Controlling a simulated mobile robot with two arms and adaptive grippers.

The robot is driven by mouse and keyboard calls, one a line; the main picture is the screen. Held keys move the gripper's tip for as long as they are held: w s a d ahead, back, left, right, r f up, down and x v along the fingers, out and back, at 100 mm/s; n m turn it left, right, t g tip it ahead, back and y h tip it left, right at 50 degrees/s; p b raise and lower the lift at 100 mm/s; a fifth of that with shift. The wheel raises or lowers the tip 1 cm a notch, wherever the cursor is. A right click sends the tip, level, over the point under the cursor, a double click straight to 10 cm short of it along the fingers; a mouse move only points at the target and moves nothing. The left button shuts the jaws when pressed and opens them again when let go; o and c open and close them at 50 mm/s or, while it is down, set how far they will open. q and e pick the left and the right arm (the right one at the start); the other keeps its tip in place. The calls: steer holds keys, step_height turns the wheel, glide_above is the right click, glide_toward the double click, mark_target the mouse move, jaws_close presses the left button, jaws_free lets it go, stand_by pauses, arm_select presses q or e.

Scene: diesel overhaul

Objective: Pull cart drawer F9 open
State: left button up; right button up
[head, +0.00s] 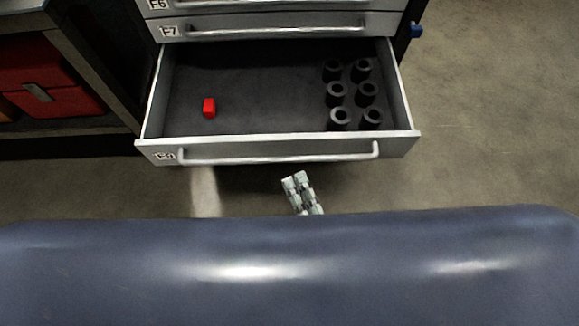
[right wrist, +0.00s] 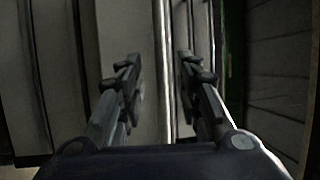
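The lowest visible cart drawer (head: 275,149) is pulled well out below the drawer marked F7. Its front label (head: 165,156) is too blurred to read surely. A long silver bar handle (head: 278,156) runs along its front. My right gripper (head: 296,181) is just in front of and below this handle in the head view, apart from it in the picture. In the right wrist view my right gripper (right wrist: 158,68) has its two fingers apart, with a bright bar (right wrist: 168,60) behind the gap. I cannot tell whether they touch it. My left gripper is not in view.
The F7 drawer (head: 260,27) above is shut. A shelf with red boxes (head: 50,90) stands at left. Floor (head: 490,130) is clear at right. My blue-grey body fills the bottom.

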steer(key=v, duration=0.6)
stand_by(0.5)
